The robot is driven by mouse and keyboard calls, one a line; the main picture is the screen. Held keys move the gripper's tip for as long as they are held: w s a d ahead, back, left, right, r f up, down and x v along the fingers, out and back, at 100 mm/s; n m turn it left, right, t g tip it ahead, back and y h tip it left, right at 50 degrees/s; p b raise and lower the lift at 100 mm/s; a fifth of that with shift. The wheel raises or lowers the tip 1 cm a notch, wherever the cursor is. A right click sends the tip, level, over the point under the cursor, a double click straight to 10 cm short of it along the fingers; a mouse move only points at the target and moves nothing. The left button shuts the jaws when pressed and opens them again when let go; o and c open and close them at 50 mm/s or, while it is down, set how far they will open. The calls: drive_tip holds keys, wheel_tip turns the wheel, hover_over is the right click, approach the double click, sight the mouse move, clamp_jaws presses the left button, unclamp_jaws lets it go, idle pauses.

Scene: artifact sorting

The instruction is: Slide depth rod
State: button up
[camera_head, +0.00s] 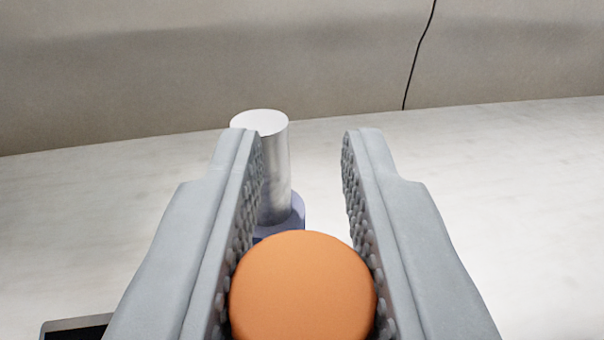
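My gripper (304,140) reaches forward with its two grey, knobbly-padded fingers on either side of an orange round-topped piece (303,290). The orange piece fills the gap between the fingers, and both pads appear to touch its sides. Its lower part is cut off by the picture's bottom edge. A shiny metal cylinder (277,180) stands upright beyond the orange piece, in a purple-blue collar (297,213). The left finger hides part of the cylinder, and the orange piece hides part of the collar. I cannot tell which of these is the depth rod.
A pale, faintly marbled surface (480,190) spreads around and is clear on the right. A dark, grey-edged object (75,328) shows at the lower left, mostly cut off. A grey-brown wall (200,70) with a thin black cable (418,50) stands behind.

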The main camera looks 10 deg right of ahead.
clamp_jaws()
drive_tip(key=shift+r, duration=1.75)
drive_tip(key=o, duration=0.6)
unclamp_jaws()
drive_tip(key=shift+s, duration=0.1)
drive_tip(key=s+a, duration=0.1)
drive_tip(key=s, duration=0.4)
drive_tip(key=s+a, duration=0.1)
drive_tip(key=s, duration=0.5)
drive_tip(key=s+a, duration=0.1)
drive_tip(key=s, duration=0.5)
drive_tip(key=shift+a, duration=0.1)
